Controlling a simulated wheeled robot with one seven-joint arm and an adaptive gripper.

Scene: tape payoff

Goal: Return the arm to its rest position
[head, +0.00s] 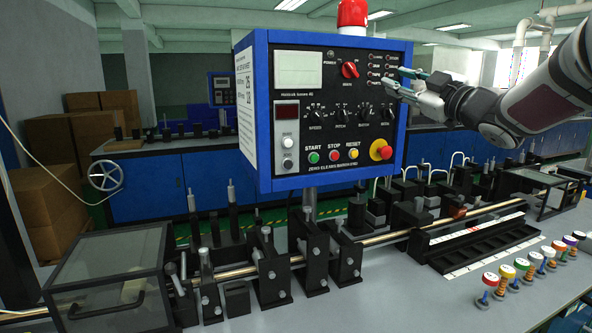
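My arm reaches in from the right edge. My gripper (400,86) is in front of the upper right of the blue-framed control panel (335,110), close to its column of small switches. Its two fingers look spread apart, with nothing seen between them. I cannot tell whether a fingertip touches the panel. The gripper hides part of the panel's right edge.
The panel has a red knob (350,69), start, stop and reset buttons, and an emergency stop (380,150). Below, black fixtures hold a long rod (380,237) across the grey table (400,300). Several coloured-top spools (506,271) stand at the right.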

